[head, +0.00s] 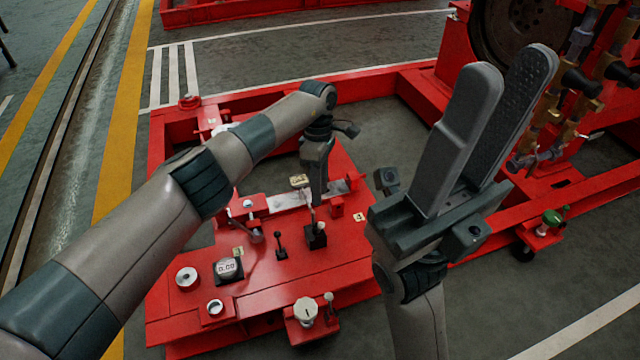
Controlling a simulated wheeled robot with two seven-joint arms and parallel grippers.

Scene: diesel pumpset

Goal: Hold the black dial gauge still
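A gauge with a black square body and a pale face reading like "0.00" (228,268) sits on the front left of the red panel (265,315). It is the closest match to the black dial gauge. My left gripper (318,195) points down over the back of the panel, behind and right of this gauge and apart from it. Its fingers overlap in this view, so its opening and anything between them cannot be made out. My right gripper (508,75) points up at the right, clear of the panel. Its fingers stand apart with nothing between them.
The panel carries a black lever block (316,236), a thin black lever (280,246), a round white-topped part (187,278) and a white knob (305,310). Red engine framing with a dark wheel (520,35) and brass pipework stands at the right. Grey floor is open at the lower right.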

